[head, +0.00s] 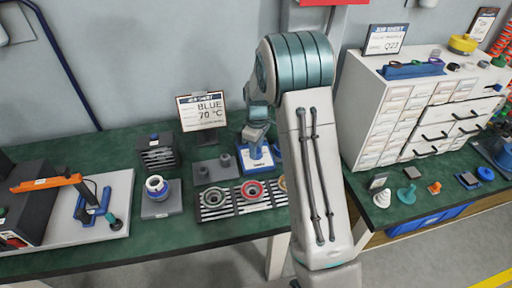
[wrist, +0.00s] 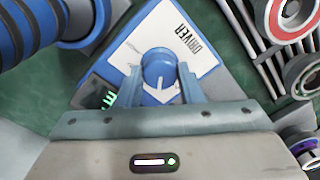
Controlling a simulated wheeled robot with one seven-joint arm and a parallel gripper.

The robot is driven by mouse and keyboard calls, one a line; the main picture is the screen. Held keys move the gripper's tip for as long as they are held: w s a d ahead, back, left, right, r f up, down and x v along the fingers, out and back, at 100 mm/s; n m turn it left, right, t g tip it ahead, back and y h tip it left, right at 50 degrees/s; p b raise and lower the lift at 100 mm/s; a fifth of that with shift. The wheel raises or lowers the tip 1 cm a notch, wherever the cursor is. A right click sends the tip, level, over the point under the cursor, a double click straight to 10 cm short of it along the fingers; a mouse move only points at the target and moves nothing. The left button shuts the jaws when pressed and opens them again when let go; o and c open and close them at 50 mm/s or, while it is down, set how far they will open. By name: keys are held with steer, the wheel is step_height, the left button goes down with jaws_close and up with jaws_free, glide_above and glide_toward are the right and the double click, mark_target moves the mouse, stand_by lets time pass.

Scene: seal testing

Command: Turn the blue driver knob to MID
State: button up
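The blue driver knob (wrist: 158,66) shows in the wrist view on a white plate (wrist: 194,62) marked DRIVER. A white pointer line on the knob points toward the bottom of that view. My gripper (wrist: 160,72) is open, with one blue-grey finger on each side of the knob. Whether the fingertips touch it is hard to tell. A small dark display with green characters (wrist: 107,100) is partly covered by the left finger. In the head view my gripper (head: 257,138) is over the blue driver unit (head: 259,163), and the knob is hidden there. No MID mark is readable.
A sign reading BLUE 70 °C (head: 202,108) stands behind. A slatted rack with ringed parts (head: 232,209) lies in front of the driver. A grey block with two pegs (head: 212,176) is to its left. White drawers (head: 350,120) stand to the right.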

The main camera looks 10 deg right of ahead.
steer(key=shift+m, duration=0.3)
steer(key=m+b, duration=0.1)
steer(key=m, duration=0.1)
steer(key=shift+m, duration=0.4)
steer(key=m+b, duration=0.1)
steer(key=m, duration=0.3)
steer(key=shift+m, duration=0.3)
steer(key=m, duration=0.3)
steer(key=shift+m, duration=0.3)
steer(key=shift+m+t, duration=0.4)
steer(key=shift+m, duration=1.7)
steer(key=o, duration=1)
steer(key=shift+c, duration=0.2)
steer(key=shift+r, duration=0.1)
